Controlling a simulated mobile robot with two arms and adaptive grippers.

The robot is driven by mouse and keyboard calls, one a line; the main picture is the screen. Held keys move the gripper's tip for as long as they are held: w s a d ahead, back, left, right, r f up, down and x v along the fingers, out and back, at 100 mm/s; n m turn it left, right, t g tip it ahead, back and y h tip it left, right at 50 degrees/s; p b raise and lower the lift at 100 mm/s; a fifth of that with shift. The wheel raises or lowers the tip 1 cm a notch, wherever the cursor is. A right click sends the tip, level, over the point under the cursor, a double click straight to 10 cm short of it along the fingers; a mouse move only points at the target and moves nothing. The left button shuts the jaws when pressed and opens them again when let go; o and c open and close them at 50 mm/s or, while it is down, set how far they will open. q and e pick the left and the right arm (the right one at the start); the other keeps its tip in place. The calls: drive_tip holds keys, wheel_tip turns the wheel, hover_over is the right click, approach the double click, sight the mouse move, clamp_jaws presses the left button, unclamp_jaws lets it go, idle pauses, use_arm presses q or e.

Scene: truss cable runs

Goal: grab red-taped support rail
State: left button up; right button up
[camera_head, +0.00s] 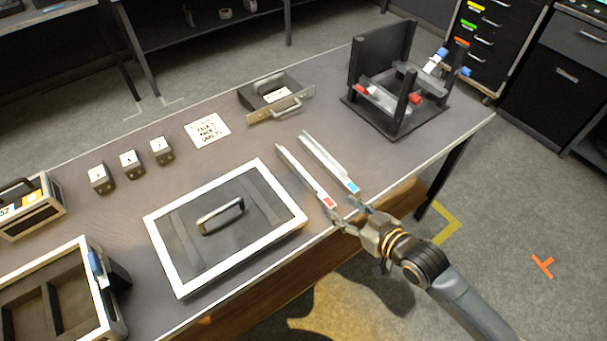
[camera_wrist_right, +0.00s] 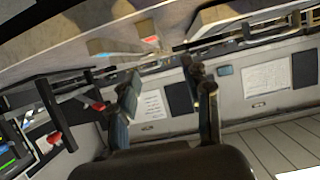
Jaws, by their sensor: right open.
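The red-taped support rail (camera_head: 304,174) is a thin pale rail lying on the table near its front edge, with red tape at its near end. A similar rail with blue tape (camera_head: 328,160) lies just to its right, roughly parallel. My right gripper (camera_head: 351,211) is open at the near ends of the two rails, over the table edge. One finger is close to the red tape and the other close to the blue tape; I cannot tell whether either touches. Its open fingers also show in the right wrist view (camera_wrist_right: 166,88). My left gripper is not in view.
A white-framed dark panel with a handle (camera_head: 190,275) lies left of the rails. A black stand (camera_head: 350,102) holding red- and blue-ended parts stands at the back right. A handled dark tray (camera_head: 265,115), a printed card (camera_head: 207,130) and small metal blocks lie farther back.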

approach(315, 185)
drive_tip(key=x, duration=0.4)
drive_tip(key=shift+a, duration=0.4)
drive_tip(key=shift+x, duration=2.6)
drive_tip(key=shift+w+d, duration=0.1)
drive_tip(key=shift+d, duration=0.05)
clamp_jaws()
